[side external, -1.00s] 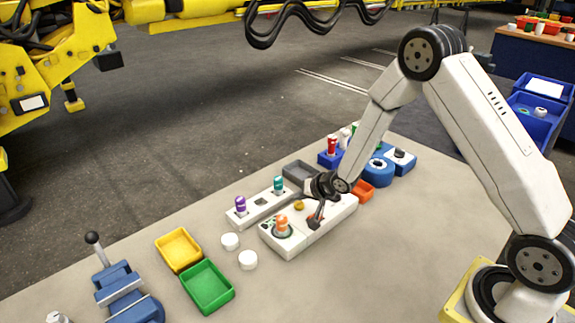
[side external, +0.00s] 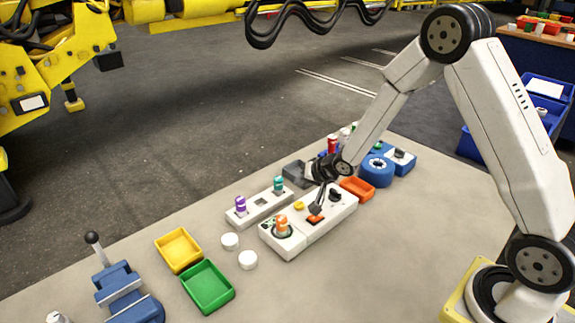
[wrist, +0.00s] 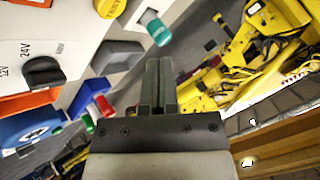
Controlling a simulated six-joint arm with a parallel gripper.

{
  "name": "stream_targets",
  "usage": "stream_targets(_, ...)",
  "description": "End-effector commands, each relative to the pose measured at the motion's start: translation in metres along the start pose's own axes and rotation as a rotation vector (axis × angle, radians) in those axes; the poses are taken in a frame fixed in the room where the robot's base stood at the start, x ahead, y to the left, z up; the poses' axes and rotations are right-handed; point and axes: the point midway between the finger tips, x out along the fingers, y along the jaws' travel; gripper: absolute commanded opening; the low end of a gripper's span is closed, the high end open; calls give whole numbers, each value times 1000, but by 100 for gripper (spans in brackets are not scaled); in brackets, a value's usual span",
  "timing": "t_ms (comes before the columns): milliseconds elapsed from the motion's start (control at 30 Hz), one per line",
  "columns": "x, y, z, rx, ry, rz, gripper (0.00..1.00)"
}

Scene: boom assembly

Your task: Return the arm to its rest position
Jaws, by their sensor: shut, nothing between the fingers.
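My gripper (side external: 316,208) is shut and empty in the side external view. Its fingertips are just above or at the orange-red switch on the white control panel (side external: 287,246); I cannot tell whether they touch it. In the wrist view my shut gripper (wrist: 161,65) points away from the camera, its two dark fingers together with nothing between them. The panel (wrist: 75,25) shows there at the upper left, with a black knob (wrist: 43,72) beside the markings 12V and 24V.
A white block with purple and teal pegs (side external: 260,207) stands behind the panel. Yellow (side external: 179,250) and green (side external: 207,287) trays, white discs (side external: 247,260) and a blue vise (side external: 122,290) are to the left. An orange tray (side external: 357,190) and a blue round part (side external: 376,172) are close on the right.

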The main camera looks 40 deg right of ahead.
Motion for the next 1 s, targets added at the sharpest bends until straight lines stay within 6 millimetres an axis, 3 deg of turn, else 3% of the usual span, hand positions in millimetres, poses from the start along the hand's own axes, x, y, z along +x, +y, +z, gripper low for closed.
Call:
stream_targets(667,-3,0,1,-11,-2,7,0)
stream_targets(867,-22,0,6,-80,-22,57,0)
stream_targets(1000,-48,2,14,-171,-61,120,0)
